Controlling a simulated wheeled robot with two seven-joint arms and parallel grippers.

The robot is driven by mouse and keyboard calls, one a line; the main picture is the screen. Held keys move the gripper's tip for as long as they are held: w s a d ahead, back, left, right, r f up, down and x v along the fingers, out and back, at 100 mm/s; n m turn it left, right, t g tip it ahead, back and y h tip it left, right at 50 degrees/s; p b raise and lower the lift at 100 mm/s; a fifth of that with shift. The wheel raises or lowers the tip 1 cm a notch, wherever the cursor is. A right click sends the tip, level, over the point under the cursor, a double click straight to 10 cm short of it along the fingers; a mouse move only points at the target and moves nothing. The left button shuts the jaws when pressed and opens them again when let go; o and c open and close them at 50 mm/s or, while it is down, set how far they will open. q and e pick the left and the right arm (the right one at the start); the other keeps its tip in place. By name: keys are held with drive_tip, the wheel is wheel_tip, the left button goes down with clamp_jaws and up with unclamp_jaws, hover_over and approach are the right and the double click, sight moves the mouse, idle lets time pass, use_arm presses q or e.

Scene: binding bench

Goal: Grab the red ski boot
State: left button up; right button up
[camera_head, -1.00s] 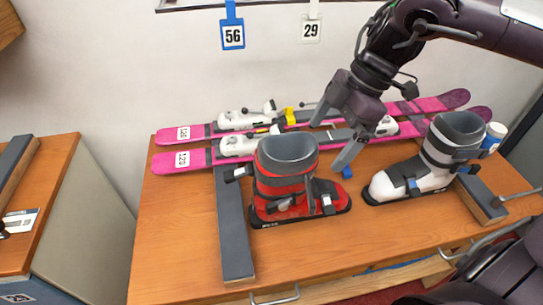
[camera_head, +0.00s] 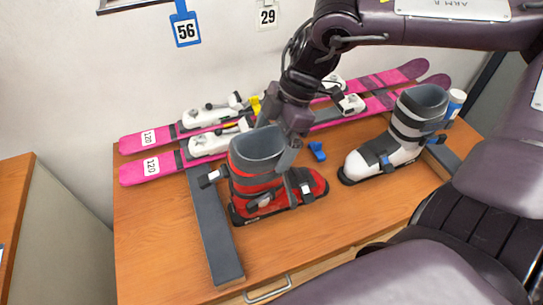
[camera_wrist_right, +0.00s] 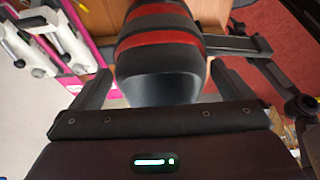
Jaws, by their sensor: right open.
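The red ski boot (camera_head: 268,190), red with black straps and a grey cuff, stands upright on the wooden bench top. Its cuff and red bands also fill the upper middle of the right wrist view (camera_wrist_right: 160,45). My right gripper (camera_head: 278,135) is at the boot's cuff, on its upper right side in the head view. In the right wrist view its two fingers (camera_wrist_right: 162,86) are spread, one on each side of the cuff. I cannot tell whether either finger touches it. My left gripper is not in view.
A white ski boot (camera_head: 385,153) stands to the right. Pink skis (camera_head: 150,167) with white bindings lie behind. A dark grey bar (camera_head: 213,230) lies left of the red boot. A small blue object (camera_head: 317,151) lies between the boots. The bench front (camera_head: 340,225) is clear.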

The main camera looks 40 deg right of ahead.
drive_tip(key=shift+f, duration=0.2)
drive_tip(key=c, duration=1.7)
drive_tip(key=shift+w+r, duration=0.1)
drive_tip(key=shift+c, duration=0.2)
